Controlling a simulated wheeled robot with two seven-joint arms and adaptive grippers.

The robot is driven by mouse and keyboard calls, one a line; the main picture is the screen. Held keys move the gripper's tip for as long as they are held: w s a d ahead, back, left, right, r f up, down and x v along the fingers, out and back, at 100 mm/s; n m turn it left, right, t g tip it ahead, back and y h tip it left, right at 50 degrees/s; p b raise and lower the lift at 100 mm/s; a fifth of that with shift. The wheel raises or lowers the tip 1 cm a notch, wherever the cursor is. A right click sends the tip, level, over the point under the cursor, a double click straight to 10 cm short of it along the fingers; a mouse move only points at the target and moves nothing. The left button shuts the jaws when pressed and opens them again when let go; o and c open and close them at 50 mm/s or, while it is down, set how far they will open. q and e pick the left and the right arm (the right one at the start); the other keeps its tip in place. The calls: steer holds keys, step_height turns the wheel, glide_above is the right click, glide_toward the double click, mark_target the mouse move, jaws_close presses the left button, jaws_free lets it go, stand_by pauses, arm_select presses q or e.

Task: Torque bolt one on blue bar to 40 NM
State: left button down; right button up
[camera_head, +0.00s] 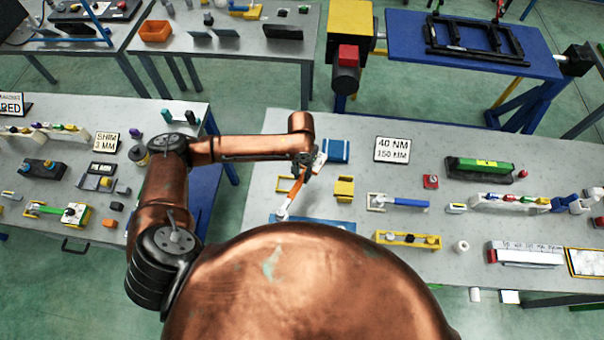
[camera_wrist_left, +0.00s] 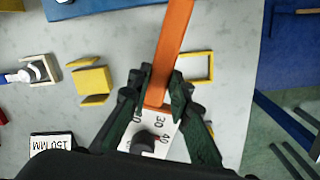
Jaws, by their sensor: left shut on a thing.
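My left gripper (camera_head: 306,168) is shut on an orange torque wrench (camera_head: 293,192), above the right-hand grey table. In the left wrist view, the fingers (camera_wrist_left: 160,98) close around the orange handle (camera_wrist_left: 172,45), beside a white dial plate (camera_wrist_left: 150,133) with numbers and a dark knob. In the head view the wrench slants down toward the blue bar (camera_head: 322,222), which lies at the table's near edge, partly hidden by my body. A light-coloured wrench head (camera_head: 281,213) shows near the bar's left end; I cannot tell whether it touches a bolt. My right gripper is out of view.
A sign (camera_head: 392,149) reads 40 NM, 150 MM. A yellow block (camera_head: 344,189), a blue-handled tool (camera_head: 408,202) and a yellow bar (camera_head: 407,239) lie right of the wrench.

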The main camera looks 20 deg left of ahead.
arm_select(q)
steer(key=shift+r, duration=0.1)
steer(key=shift+r+p, duration=0.1)
steer(key=shift+p, duration=0.8)
step_height(320, 180, down, 2)
steer(key=shift+b, duration=0.45)
steer(key=shift+f+b, duration=0.35)
steer(key=shift+f, duration=2.05)
steer(key=shift+p, duration=0.55)
